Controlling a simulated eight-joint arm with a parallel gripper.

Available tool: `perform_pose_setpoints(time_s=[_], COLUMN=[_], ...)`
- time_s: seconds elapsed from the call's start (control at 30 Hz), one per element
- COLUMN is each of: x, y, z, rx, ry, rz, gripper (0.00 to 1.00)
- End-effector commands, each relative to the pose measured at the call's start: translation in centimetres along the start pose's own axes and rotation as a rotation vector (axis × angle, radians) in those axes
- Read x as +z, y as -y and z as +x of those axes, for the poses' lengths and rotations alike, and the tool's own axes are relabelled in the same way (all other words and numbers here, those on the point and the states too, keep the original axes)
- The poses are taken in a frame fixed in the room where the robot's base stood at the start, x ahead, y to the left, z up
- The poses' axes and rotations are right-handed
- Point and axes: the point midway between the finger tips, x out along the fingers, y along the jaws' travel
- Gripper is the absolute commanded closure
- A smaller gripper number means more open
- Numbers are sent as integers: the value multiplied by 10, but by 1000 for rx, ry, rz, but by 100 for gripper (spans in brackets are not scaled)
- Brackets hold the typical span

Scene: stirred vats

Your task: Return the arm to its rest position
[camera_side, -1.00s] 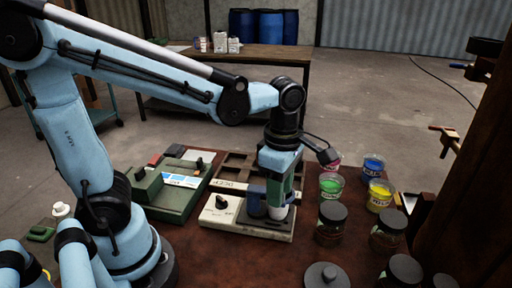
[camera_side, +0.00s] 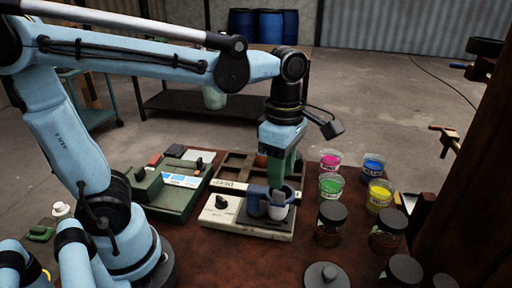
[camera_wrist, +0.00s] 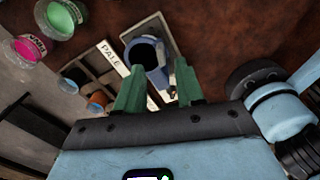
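My gripper (camera_side: 288,180) points down with its green fingers just above the stirrer on the bench. In the wrist view my gripper (camera_wrist: 158,70) has its two green fingers apart, with nothing held between them. The stirrer (camera_side: 222,222) is a pale box with a black knob.
A wooden compartment tray (camera_side: 232,170) lies behind the stirrer, and a green device (camera_side: 172,200) is at its left. Open paint pots, including a green one (camera_side: 331,184), and dark-lidded jars (camera_side: 332,222) stand at right. The air above the bench is clear.

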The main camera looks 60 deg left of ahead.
Motion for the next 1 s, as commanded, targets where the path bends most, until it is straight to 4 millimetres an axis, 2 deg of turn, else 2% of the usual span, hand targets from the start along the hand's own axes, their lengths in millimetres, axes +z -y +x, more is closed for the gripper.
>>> perform_pose_setpoints(time_s=[0.2,0.57,1.0], x=[0,0,0], y=[0,0,0], z=[-30,-72,-13], rx=[0,1,0], ry=[0,0,0], rz=[-1,-1,0], gripper=[63,63,63])
